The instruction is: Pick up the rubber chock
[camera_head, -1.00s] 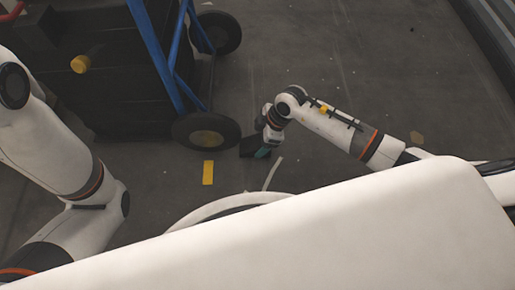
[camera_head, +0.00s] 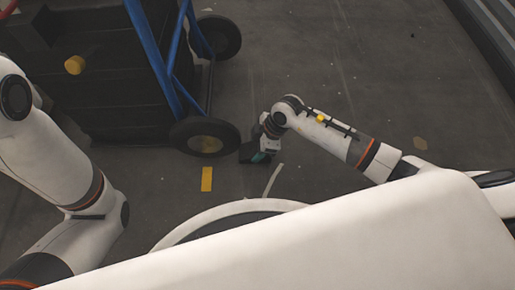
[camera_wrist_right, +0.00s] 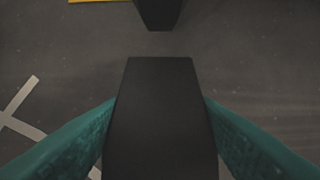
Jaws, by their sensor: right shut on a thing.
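The rubber chock (camera_wrist_right: 162,115) is a black block in the right wrist view. The two teal fingers of my right gripper (camera_wrist_right: 160,140) press on its left and right sides. In the head view my right gripper (camera_head: 262,157) is low at the floor, just right of the cart's near wheel. The dark chock (camera_head: 249,151) shows there only as a small shape beside the teal fingertips. I cannot tell whether it touches the floor. My left arm shows at the left of the head view, but its gripper is out of the picture.
A dark cart with a blue frame (camera_head: 160,62) stands at upper left, its near wheel (camera_head: 205,137) close to my right gripper. A second dark piece (camera_wrist_right: 158,14) lies ahead in the wrist view. Yellow tape (camera_head: 207,179) marks the floor. Open floor lies to the right.

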